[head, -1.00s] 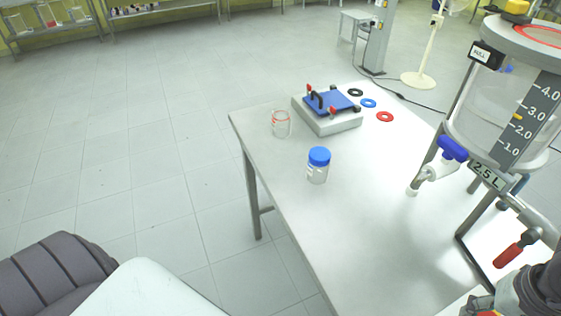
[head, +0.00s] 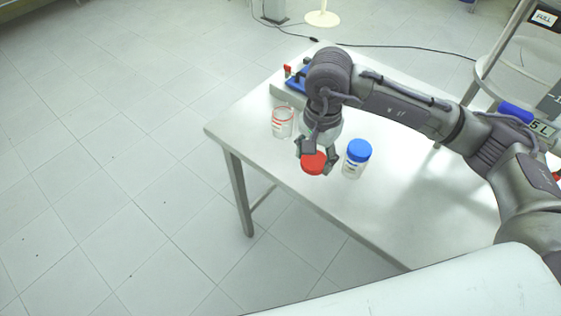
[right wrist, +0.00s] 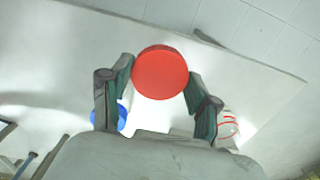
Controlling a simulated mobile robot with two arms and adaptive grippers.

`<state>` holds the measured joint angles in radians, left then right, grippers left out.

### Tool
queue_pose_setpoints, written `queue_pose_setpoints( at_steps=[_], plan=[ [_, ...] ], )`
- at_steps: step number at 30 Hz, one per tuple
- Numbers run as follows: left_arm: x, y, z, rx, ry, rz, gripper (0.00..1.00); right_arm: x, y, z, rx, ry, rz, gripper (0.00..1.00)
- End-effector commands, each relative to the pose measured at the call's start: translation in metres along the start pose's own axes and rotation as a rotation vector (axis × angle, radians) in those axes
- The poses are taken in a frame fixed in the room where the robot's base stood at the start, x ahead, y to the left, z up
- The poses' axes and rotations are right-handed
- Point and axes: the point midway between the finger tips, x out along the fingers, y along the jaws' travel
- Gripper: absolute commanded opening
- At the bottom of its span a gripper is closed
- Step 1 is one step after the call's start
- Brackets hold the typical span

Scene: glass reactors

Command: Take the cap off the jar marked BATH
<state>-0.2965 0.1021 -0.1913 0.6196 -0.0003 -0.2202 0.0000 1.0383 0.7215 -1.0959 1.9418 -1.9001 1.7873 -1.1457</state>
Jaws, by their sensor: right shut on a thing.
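My right gripper (head: 316,158) is shut on a red cap (head: 313,163), held above the near part of the table. In the right wrist view the red cap (right wrist: 160,72) sits between the two fingertips, and no jar shows attached to it. A clear glass jar (head: 283,123) with a red ring at its top stands upright, without a cap, to the left of the gripper. It also shows in the right wrist view (right wrist: 228,127). A second clear jar (head: 354,164) wears a blue cap (head: 359,150), right of the gripper. My left gripper is out of view.
The steel table (head: 245,128) has bare room along its left edge. A blue-topped device (head: 296,80) stands at the back, partly hidden by my right arm. A reactor vessel (head: 520,65) stands at the right. A cable (head: 405,49) lies on the floor behind.

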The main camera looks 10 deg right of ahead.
Motion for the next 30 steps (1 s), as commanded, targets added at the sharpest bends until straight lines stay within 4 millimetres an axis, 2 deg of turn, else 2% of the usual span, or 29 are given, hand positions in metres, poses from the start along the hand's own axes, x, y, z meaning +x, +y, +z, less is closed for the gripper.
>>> queue_pose_setpoints(
  at_steps=[3,6,10,14,21,30],
  plan=[
    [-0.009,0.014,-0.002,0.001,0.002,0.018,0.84,-0.002,-0.028,-0.01,0.348,0.002,0.002,0.47],
    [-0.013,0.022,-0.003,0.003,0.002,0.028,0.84,-0.001,-0.044,-0.017,0.587,0.008,0.004,0.47],
    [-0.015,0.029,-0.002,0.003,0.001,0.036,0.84,0.001,-0.057,-0.022,0.785,0.012,0.003,0.47],
    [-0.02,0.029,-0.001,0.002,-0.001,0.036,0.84,0.01,-0.06,-0.024,0.862,0.015,0.007,0.47],
    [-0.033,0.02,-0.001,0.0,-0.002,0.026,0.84,0.053,-0.059,-0.024,0.868,0.014,0.008,0.47],
    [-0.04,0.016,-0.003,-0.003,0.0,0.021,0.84,0.082,-0.059,-0.024,0.867,0.016,0.008,0.47]
  ],
)
